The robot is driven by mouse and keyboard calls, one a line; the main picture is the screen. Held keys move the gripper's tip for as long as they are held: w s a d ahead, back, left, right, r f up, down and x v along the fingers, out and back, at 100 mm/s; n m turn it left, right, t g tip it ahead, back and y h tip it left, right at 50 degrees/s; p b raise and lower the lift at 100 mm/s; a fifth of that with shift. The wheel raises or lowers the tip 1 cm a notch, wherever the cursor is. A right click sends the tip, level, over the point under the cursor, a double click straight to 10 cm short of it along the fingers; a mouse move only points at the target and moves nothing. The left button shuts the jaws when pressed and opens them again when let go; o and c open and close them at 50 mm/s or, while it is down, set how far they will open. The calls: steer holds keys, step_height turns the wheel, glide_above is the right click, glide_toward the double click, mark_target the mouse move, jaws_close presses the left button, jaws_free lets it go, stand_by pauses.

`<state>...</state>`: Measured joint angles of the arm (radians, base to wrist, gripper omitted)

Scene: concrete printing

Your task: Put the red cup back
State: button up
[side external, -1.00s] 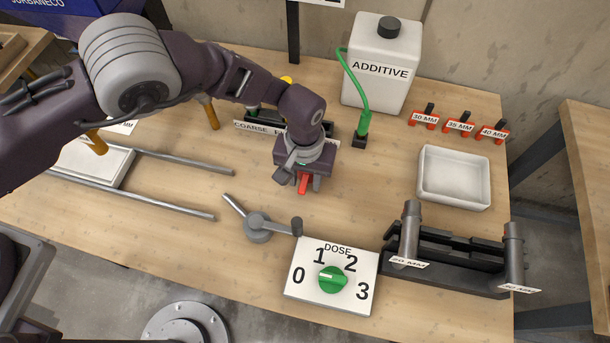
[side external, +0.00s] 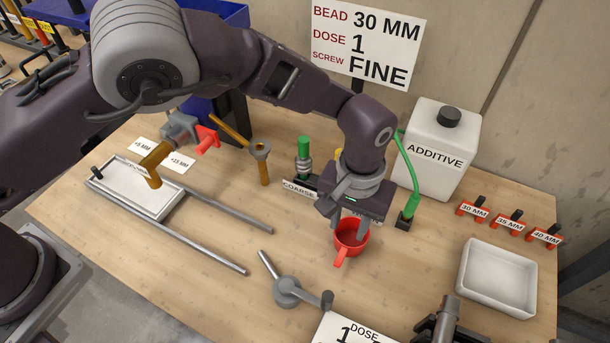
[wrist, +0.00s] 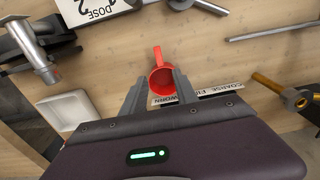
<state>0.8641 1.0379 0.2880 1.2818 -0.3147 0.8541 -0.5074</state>
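The red cup (side external: 350,238) appears upright on the wooden table, just in front of the screw rack with the COARSE label (side external: 300,189). Its handle points toward the side camera. My gripper (side external: 349,226) is directly above the cup, fingers pointing down at its rim. In the wrist view the cup (wrist: 161,82) lies at and just beyond the spread fingertips of my gripper (wrist: 158,84). A gap shows on the left of the cup, and the right finger overlaps its edge. Whether a finger touches the cup cannot be told.
The additive jug (side external: 436,150) with its green hose stands behind right. A grey lever (side external: 287,291) and the dose panel (side external: 357,330) are in front. A white tray (side external: 497,278) is at right. Metal rails (side external: 180,230) lie left. A sign (side external: 366,42) reads 30 MM, 1, FINE.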

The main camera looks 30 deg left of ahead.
steer(key=shift+r, duration=0.1)
steer(key=s+a+r+t+h, duration=0.1)
steer(key=s+a+r, duration=0.1)
steer(key=a+r, duration=0.9)
steer(key=s+a+r+t+h, duration=0.1)
steer(key=a+r, duration=0.8)
steer(key=r, duration=0.5)
steer(key=s+a+t+y, duration=0.1)
steer(key=s+a, duration=0.5)
steer(key=s, duration=0.3)
steer(key=s+a+r+t+y, duration=0.1)
steer(key=s+a+t, duration=0.1)
steer(key=s+a, duration=0.4)
steer(key=s, duration=0.3)
steer(key=shift+a+r, duration=0.15)
steer(key=shift+a, duration=0.05)
